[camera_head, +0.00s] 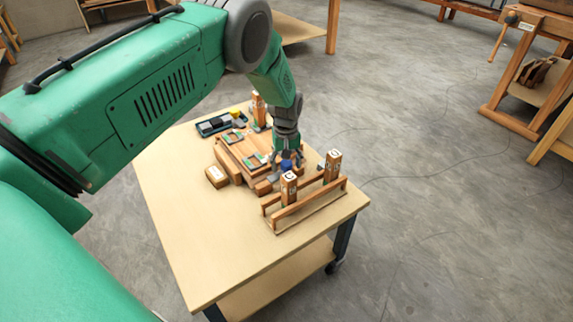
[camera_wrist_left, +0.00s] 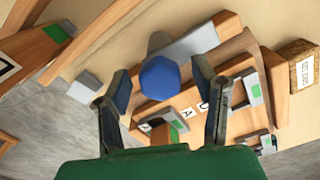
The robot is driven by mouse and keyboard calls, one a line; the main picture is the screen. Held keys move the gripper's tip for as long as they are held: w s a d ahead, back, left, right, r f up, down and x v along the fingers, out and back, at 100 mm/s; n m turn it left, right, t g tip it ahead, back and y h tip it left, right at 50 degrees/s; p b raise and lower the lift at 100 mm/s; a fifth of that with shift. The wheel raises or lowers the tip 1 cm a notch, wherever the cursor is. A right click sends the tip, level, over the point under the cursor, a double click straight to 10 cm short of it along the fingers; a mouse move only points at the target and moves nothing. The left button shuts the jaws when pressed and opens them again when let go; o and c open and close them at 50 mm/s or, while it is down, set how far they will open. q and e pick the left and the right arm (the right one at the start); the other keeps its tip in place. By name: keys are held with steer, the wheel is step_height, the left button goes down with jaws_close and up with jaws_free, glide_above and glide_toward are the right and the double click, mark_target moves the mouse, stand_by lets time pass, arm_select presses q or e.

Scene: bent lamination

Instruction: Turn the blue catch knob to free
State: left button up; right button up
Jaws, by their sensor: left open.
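The blue catch knob (camera_wrist_left: 160,78) shows in the left wrist view as a faceted cap, between my left gripper's two fingertips (camera_wrist_left: 162,88). The fingers are open, with a gap visible on each side of the knob. In the head view the knob (camera_head: 287,165) is a small blue spot, partly hidden by my left gripper (camera_head: 284,160), which points down at the near right side of the wooden fixture (camera_head: 228,152). I cannot tell which way the knob is turned. My right gripper is not in view.
A wooden rack (camera_head: 305,207) with upright labelled blocks (camera_head: 332,165) stands close to the gripper on the right. A small wooden block (camera_head: 216,176) lies left of the fixture, and a dark tray (camera_head: 214,124) sits behind. The table's near left (camera_head: 200,235) is bare.

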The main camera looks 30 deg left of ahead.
mark_target(286, 163)
arm_select(q)
step_height(286, 163, up, 12)
stand_by(0.4)
steer(key=shift+f, duration=0.2)
